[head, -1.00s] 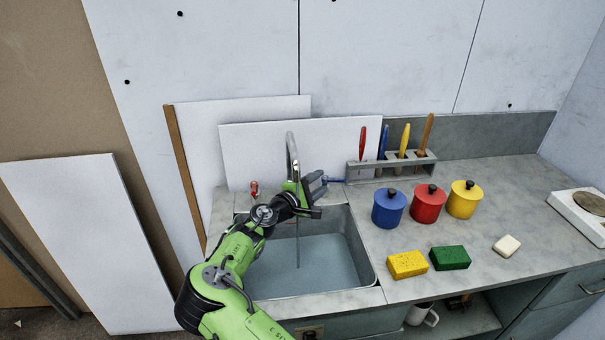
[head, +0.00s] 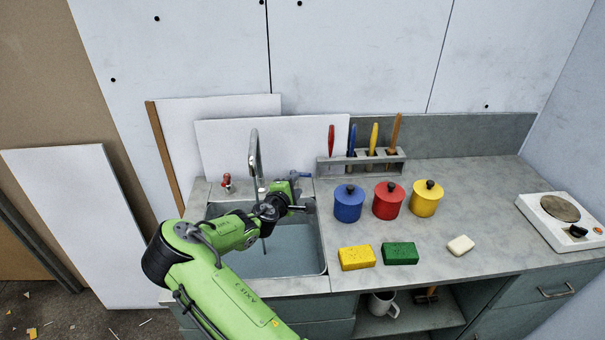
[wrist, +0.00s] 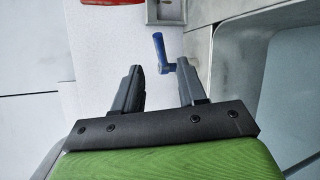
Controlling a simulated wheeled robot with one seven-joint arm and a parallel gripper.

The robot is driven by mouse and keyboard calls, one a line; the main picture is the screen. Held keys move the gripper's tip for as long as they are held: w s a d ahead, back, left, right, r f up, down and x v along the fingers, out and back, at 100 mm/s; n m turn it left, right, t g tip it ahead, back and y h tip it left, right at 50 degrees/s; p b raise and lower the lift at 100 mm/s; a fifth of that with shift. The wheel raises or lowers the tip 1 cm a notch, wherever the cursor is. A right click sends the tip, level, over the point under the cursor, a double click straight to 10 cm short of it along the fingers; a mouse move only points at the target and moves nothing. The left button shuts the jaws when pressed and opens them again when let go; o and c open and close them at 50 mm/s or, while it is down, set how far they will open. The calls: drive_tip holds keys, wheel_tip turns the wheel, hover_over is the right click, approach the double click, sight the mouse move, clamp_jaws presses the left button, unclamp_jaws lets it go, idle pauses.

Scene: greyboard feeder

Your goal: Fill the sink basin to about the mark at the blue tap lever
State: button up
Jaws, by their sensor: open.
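The grey sink basin (head: 322,262) holds blue-grey water (head: 285,255); I cannot make out a level mark. A thin stream (head: 264,246) shows under the tall metal spout (head: 255,160), partly hidden by my arm. The blue tap lever (head: 300,175) is at the back right of the basin. My gripper (head: 306,206) is open over the basin's back right, just in front of the lever. In the wrist view the blue lever (wrist: 159,48) stands between and beyond the open fingertips; I cannot tell whether it touches one.
A red tap lever (head: 227,182) is at the basin's back left. The tool rack (head: 362,166), the blue pot (head: 348,204), the red pot (head: 388,201) and the yellow sponge (head: 357,257) stand to the right.

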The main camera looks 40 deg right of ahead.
sight(304, 176)
drive_tip(key=x, duration=1.1)
drive_tip(key=shift+d+b, duration=0.1)
drive_tip(key=shift+b, duration=0.3)
drive_tip(key=shift+c, duration=0.3)
clamp_jaws()
